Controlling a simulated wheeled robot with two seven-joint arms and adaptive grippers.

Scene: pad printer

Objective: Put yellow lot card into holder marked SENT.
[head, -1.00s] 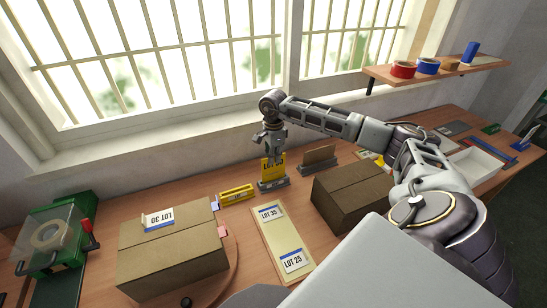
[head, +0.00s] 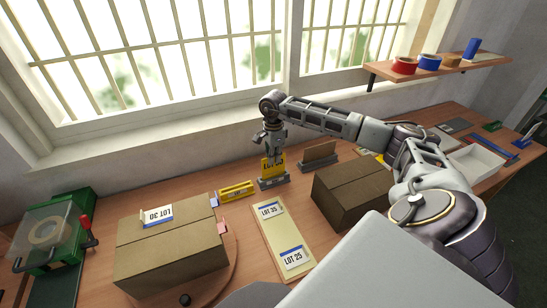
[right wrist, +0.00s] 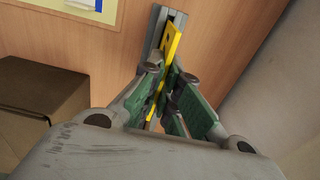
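The yellow lot card (head: 273,167) stands upright in a small grey holder (head: 273,183) near the back of the bench. Its lettering is partly covered by my fingers, and I cannot read the holder's marking. My right gripper (head: 273,155) is at the card's upper part, with a finger on either side. In the right wrist view the yellow card (right wrist: 172,45) runs between the green finger pads (right wrist: 165,95), and a gap shows beside it, so the fingers look slightly open. The grey holder (right wrist: 155,28) lies beyond the fingertips. My left gripper is not in view.
A board with lot labels (head: 267,230), a closed carton (head: 350,190) and a labelled carton (head: 170,250) stand in front. The window wall is close behind.

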